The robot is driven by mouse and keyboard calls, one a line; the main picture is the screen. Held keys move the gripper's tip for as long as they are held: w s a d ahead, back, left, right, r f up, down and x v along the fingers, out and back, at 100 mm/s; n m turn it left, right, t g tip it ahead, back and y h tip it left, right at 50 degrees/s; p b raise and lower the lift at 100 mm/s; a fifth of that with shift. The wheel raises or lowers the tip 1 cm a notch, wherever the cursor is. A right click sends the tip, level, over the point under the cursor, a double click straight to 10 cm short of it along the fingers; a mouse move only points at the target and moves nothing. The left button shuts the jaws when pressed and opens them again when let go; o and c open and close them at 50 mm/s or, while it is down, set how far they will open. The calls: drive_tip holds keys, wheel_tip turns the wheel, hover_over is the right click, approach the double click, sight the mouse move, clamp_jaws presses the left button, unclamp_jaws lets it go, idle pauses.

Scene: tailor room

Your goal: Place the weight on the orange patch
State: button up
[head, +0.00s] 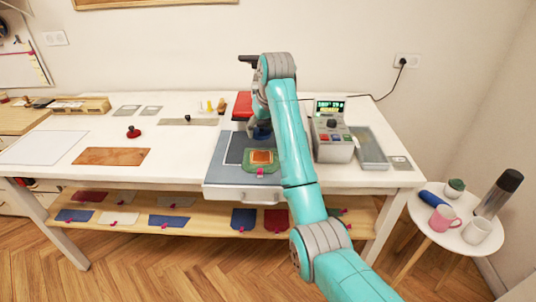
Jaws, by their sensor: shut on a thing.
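The orange patch (262,157) lies on a green piece of cloth (248,166) on the grey press bed, with a pink tab at the cloth's front edge. My gripper (259,134) points down just behind and above the patch, partly covered by my own arm. It is shut on a small dark blue thing (262,132), which I take to be the weight; its shape is mostly hidden. I cannot tell whether it touches the bed.
A control box (332,135) with a lit display stands right of my arm, beside a grey tray (369,148). A red-knobbed tool (133,132) and a brown board (111,156) lie left. A round side table (447,228) with cups and a flask stands right.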

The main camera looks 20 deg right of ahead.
sight(261, 155)
wheel_tip(261, 155, down, 8)
drive_tip(key=shift+f, duration=0.1)
idle(0.4)
drive_tip(key=shift+f, duration=0.1)
drive_tip(key=o, duration=1.5)
